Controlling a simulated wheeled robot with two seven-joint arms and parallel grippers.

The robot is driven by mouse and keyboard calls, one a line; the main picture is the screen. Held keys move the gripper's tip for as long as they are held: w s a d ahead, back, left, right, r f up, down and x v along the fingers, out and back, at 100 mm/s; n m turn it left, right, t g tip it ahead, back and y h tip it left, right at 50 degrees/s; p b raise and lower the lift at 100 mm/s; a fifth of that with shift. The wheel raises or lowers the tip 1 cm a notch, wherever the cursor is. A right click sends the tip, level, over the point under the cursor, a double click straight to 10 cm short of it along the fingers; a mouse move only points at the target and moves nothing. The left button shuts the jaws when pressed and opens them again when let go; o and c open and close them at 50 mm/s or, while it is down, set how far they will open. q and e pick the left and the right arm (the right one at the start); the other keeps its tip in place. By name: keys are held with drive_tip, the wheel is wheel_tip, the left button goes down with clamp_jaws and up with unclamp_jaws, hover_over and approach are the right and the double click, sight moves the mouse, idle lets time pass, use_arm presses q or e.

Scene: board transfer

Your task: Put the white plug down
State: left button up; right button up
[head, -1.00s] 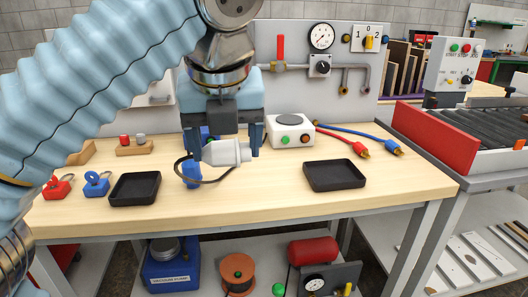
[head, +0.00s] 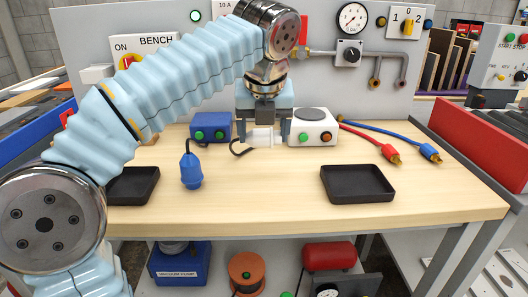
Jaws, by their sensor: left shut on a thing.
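The white plug (head: 262,138) has a short black cable at its left end. My left gripper (head: 264,140) is shut on it, one finger on either side, over the back middle of the bench (head: 262,193). I cannot tell whether the plug touches the bench top. The white box with a dark round plate (head: 312,129) stands just right of the gripper. My right gripper is not in view.
A blue plug (head: 191,170) stands left of centre. Black trays lie at the left (head: 142,186) and right (head: 358,184). A blue box with green buttons (head: 210,128) stands behind. Red (head: 382,149) and blue (head: 420,147) cables lie back right. The front middle is clear.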

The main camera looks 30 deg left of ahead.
sight(265, 131)
use_arm(q)
drive_tip(key=b+x, duration=0.1)
drive_tip(key=x, duration=0.4)
drive_tip(key=shift+d+f, duration=0.1)
drive_tip(key=shift+f, duration=0.2)
drive_tip(key=shift+f, duration=0.1)
drive_tip(key=o, duration=1.1)
drive_tip(key=p+v, duration=0.2)
drive_tip(key=v, duration=0.9)
drive_tip(key=shift+w, duration=0.1)
drive_tip(key=shift+s+d+r, duration=0.15)
drive_tip(key=shift+s+r, duration=0.15)
drive_tip(key=shift+r, duration=0.3)
